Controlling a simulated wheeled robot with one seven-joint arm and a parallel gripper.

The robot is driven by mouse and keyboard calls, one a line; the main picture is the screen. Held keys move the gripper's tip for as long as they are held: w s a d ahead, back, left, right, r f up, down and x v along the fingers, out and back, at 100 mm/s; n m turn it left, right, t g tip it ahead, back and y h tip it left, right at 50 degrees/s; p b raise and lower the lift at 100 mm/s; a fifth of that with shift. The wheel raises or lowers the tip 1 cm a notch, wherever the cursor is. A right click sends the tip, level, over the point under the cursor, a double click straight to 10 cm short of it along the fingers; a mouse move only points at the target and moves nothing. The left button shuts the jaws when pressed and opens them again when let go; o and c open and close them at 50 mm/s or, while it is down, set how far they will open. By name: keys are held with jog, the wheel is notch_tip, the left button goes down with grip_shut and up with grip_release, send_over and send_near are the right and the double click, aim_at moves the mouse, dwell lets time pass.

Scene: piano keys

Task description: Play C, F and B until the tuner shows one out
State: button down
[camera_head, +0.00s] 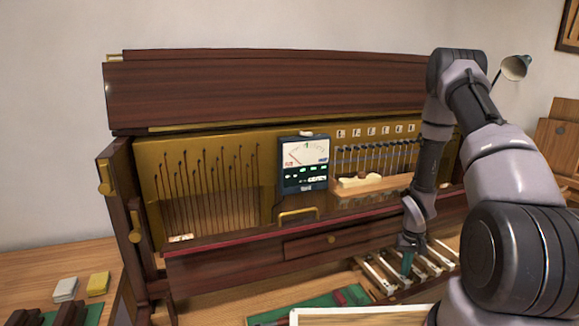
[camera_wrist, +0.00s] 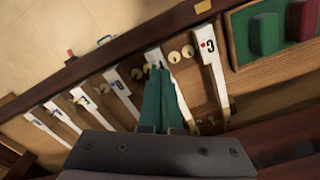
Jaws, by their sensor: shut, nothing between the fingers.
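The tuner (camera_head: 303,165) is a dark box with a white dial, a needle and rows of small green lights; its writing is too small to read. White piano keys (camera_head: 377,278) lie below the piano front. In the wrist view, the C key (camera_wrist: 209,60) has a red dot and a black letter. The letters on the other keys, F and B included, cannot be read surely. My gripper (camera_head: 405,273) is shut and empty, with green fingers pointing down. Its fingertips (camera_wrist: 156,68) overlap the key just left of C in the wrist view; contact cannot be told.
A green tray with green and red blocks (camera_wrist: 301,20) lies beside the C key. Strings (camera_head: 215,180) and a row of hammers (camera_head: 375,157) stand in the open piano. White and yellow blocks (camera_head: 98,283) sit on the left table.

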jog(key=shift+f, duration=0.95)
notch_tip(320, 180, up, 10)
dwell(2.9)
jog(key=s+a+r+m+t, duration=0.1)
jog(key=a+r+t, duration=0.15)
jog(key=r, duration=1.25)
jog(key=s+a+r+t, duration=0.1)
jog(key=a+r, duration=0.2)
jog(key=r, duration=1.2)
jog(key=s+a+r+t+y, duration=0.1)
jog(key=s+a+r, duration=0.3)
jog(key=s+r, duration=0.4)
jog(key=s+a+r+m+t+y, duration=0.1)
jog(key=s+a+r, duration=0.3)
jog(key=s+r, duration=0.4)
jog(key=shift+s+r+t, duration=0.25)
jog(key=shift+s+t, duration=0.6)
